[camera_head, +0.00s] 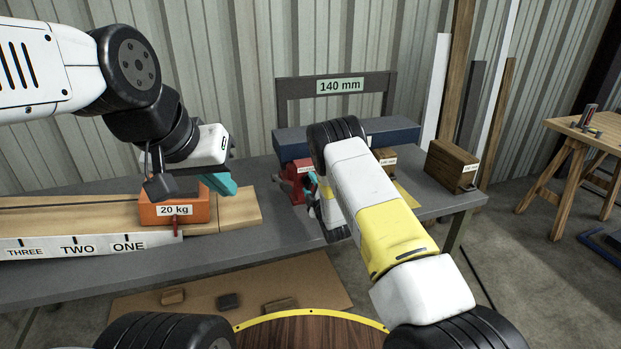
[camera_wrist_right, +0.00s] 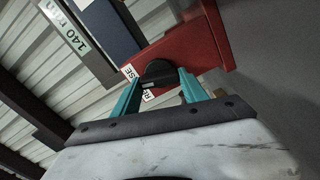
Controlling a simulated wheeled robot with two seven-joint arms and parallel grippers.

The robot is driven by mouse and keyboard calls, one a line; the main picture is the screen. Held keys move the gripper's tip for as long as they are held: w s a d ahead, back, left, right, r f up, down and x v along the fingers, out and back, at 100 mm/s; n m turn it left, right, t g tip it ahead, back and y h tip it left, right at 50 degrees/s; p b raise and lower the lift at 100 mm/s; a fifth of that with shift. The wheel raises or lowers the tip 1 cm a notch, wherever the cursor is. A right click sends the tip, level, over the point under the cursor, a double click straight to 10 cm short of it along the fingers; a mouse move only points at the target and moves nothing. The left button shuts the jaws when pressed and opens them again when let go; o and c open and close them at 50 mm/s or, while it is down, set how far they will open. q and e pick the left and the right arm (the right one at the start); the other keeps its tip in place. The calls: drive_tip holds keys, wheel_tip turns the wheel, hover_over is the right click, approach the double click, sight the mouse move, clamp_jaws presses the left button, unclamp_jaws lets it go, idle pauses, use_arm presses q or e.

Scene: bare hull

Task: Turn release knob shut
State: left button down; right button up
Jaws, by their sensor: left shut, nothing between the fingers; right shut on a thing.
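The release knob (camera_wrist_right: 157,72) is a dark round knob on the face of a red block (camera_wrist_right: 195,50), beside a partly hidden white label. My right gripper (camera_wrist_right: 158,85) has its teal fingers shut on the knob, one on each side. In the head view the red block (camera_head: 298,169) is at the bench's middle, and my right arm hides the knob and most of that gripper. My left gripper (camera_head: 221,184) is shut and empty, by the upper right of the orange 20 kg block (camera_head: 174,211).
A blue beam (camera_head: 390,131) lies behind the red block, under a frame with a 140 mm sign (camera_head: 340,86). A wooden block (camera_head: 452,165) stands at the grey bench's right end. A numbered plank (camera_head: 85,222) runs left. Several small blocks lie below on a brown board (camera_head: 320,285).

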drive_tip(key=shift+f+n, duration=0.1)
drive_tip(key=shift+n, duration=1.6)
drive_tip(key=o, duration=1.4)
drive_tip(key=v, duration=0.8)
drive_tip(key=shift+w, duration=0.1)
